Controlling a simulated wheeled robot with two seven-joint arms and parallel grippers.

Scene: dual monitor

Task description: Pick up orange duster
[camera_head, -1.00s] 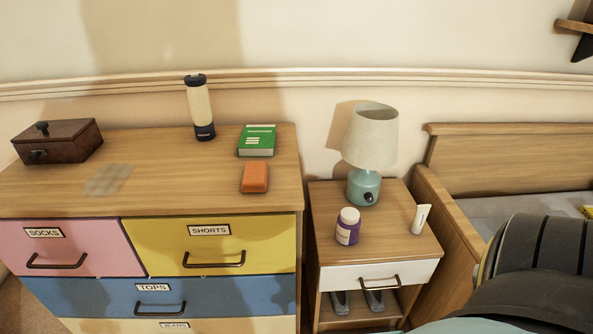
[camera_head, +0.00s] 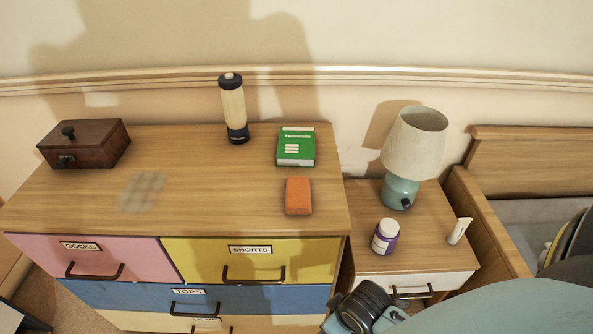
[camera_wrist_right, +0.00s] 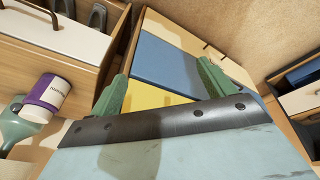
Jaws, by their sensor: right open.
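The orange duster (camera_head: 298,196) is a small block lying flat on the dresser top (camera_head: 225,185), near its front right corner, in front of the green box (camera_head: 295,148). The duster does not show in the right wrist view. My right arm comes in from the lower right in the head view, with its dark wrist joint in front of the nightstand drawer, low and apart from the duster. Its gripper (camera_wrist_right: 162,86) shows green fingers spread apart and empty in the right wrist view, with the blue and yellow dresser drawers beyond. My left gripper is not in view.
The nightstand holds a lamp (camera_head: 413,145), a purple jar (camera_head: 385,236) and a white tube (camera_head: 459,231). Drawer handles stick out in front.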

